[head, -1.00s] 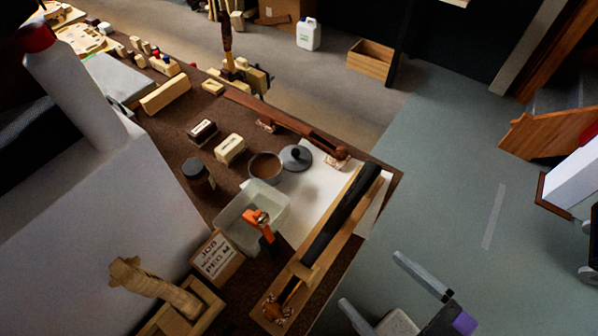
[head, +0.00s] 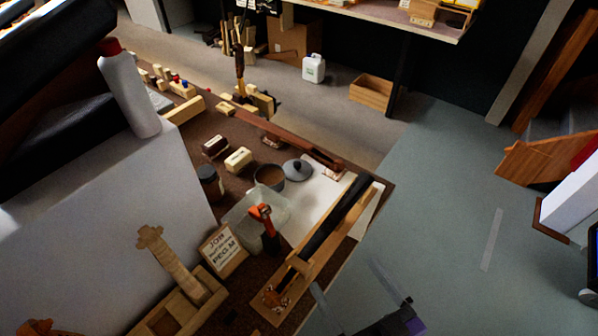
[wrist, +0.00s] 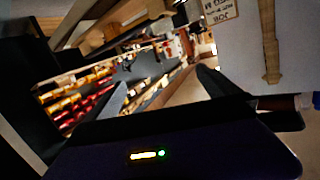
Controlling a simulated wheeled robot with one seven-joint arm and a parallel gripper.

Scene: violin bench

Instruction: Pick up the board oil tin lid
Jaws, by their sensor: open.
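The board oil tin lid (head: 297,169) looks like a round dark grey disc with a knob on top. It sits at the far end of the white sheet on the bench, beside an open round tin (head: 270,177) with brown contents. My gripper (head: 345,274) is at the bottom of the head view, off the bench's right edge, well apart from the lid. Its fingers are spread and empty. They also show spread in the wrist view (wrist: 161,78), where I cannot make out the lid.
A long dark fingerboard piece (head: 338,213) on a wooden holder lies between my gripper and the lid. A clear tub (head: 240,218) with an orange-handled tool (head: 262,215), a dark jar (head: 209,182) and a job sign (head: 223,250) stand nearby.

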